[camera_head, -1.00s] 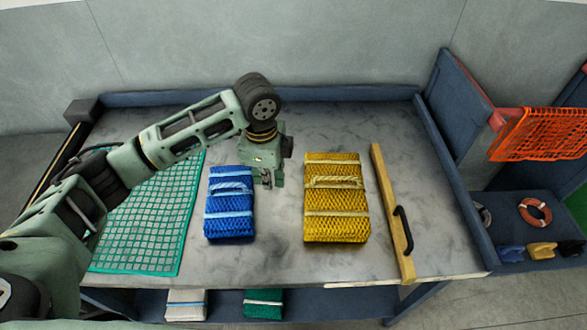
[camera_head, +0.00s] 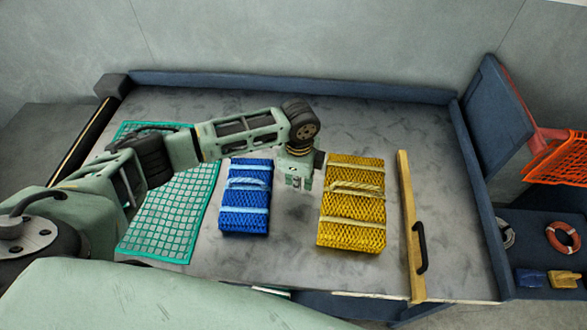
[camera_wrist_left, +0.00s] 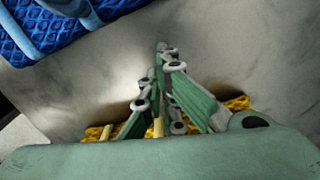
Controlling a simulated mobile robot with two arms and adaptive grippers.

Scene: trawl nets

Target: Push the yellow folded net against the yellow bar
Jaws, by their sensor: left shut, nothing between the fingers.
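The yellow folded net (camera_head: 352,205), tied with pale bands, lies flat on the grey table. The yellow bar (camera_head: 407,225), with a black handle, lies to its right, with a narrow strip of table between them. My left gripper (camera_head: 299,184) is shut and empty, pointing down between the blue folded net (camera_head: 244,196) and the yellow net, near the yellow net's left side. In the left wrist view the shut fingers (camera_wrist_left: 162,50) show, with the yellow net (camera_wrist_left: 236,103) partly hidden behind the gripper. My right gripper is not in view.
A green net (camera_head: 165,215) lies spread at the table's left. A blue raised edge (camera_head: 290,84) runs along the back. A side shelf at the right holds an orange ring (camera_head: 562,237) and small blocks, with an orange net (camera_head: 558,158) above.

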